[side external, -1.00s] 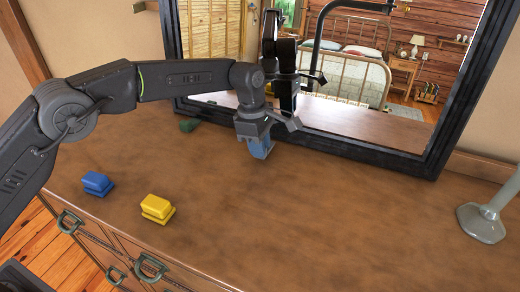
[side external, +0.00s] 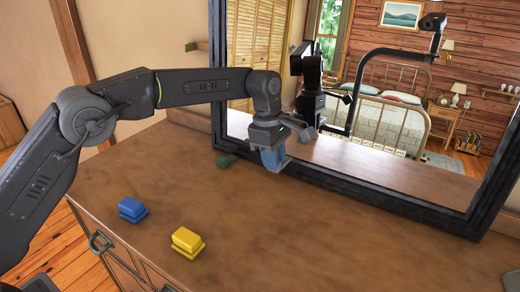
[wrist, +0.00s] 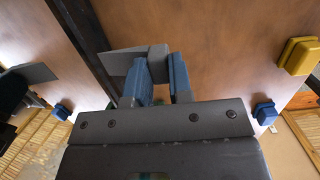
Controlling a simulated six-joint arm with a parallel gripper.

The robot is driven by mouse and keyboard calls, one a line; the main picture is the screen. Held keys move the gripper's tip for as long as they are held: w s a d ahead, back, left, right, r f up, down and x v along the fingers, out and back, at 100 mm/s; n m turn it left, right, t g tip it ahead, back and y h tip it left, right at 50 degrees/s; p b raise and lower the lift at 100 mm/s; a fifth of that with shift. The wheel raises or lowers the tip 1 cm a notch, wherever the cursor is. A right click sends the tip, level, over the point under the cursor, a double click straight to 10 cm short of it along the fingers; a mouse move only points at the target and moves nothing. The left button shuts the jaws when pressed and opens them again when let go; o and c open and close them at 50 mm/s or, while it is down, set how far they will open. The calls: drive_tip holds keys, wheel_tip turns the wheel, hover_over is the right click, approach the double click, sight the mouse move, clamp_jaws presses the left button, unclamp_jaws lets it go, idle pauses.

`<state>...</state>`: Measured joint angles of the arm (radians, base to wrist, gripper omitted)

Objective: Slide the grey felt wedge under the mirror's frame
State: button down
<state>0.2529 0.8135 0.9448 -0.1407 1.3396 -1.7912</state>
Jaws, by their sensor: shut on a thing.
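The grey felt wedge (wrist: 154,60) is between the blue-padded fingers of my gripper (wrist: 160,82) in the wrist view, and my gripper is shut on it. Its thin end points left, at the dark lower frame (wrist: 92,60) of the mirror. The tip meets the frame's edge in that view; I cannot tell whether any of it is underneath. In the side view my gripper (side external: 271,158) is low over the dresser top, close in front of the mirror's bottom frame (side external: 370,188). The wedge is hard to make out there. The mirror stands upright and reflects my arm.
A blue block (side external: 132,209) and a yellow block (side external: 187,242) lie on the dresser top (side external: 300,235), nearer the front. A dark green object (side external: 227,160) sits by the frame, just left of my gripper. The dresser top to the right is clear.

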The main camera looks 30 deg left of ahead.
drive_tip(key=d+f, duration=0.1)
drive_tip(key=d, duration=0.3)
drive_tip(key=d+f, duration=0.1)
drive_tip(key=d, duration=0.1)
drive_tip(key=shift+f, duration=0.3)
drive_tip(key=shift+f, duration=2.85)
drive_tip(key=shift+w, duration=1.8)
drive_tip(key=c, duration=0.9)
unclamp_jaws()
drive_tip(key=shift+c, duration=0.2)
